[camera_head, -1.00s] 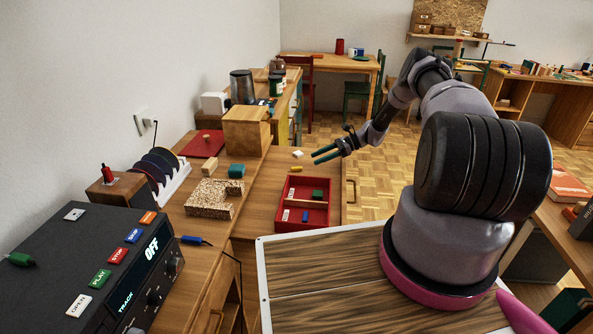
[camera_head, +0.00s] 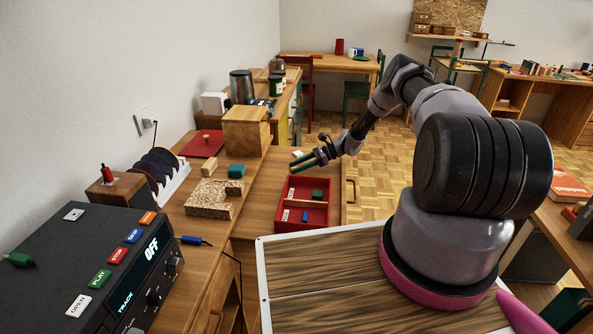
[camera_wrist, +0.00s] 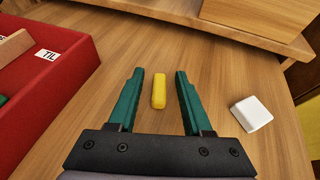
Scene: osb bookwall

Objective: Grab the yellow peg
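The yellow peg (camera_wrist: 159,91) lies on the wooden surface in the wrist view, seen between the two green fingers of my gripper (camera_wrist: 160,88). The fingers are apart, with clear wood on both sides of the peg, and neither touches it. I cannot tell how high the fingertips are above the surface. In the head view my gripper (camera_head: 303,161) is over the wooden surface behind the red tray, and its fingers hide the peg there.
The red tray (camera_head: 281,214) stands close by, holding a green block (camera_head: 317,195) and a blue peg (camera_head: 305,216). It also shows at left in the wrist view (camera_wrist: 75,75). A white block (camera_wrist: 251,113) lies right of my gripper. A raised wooden ledge (camera_wrist: 190,15) is beyond.

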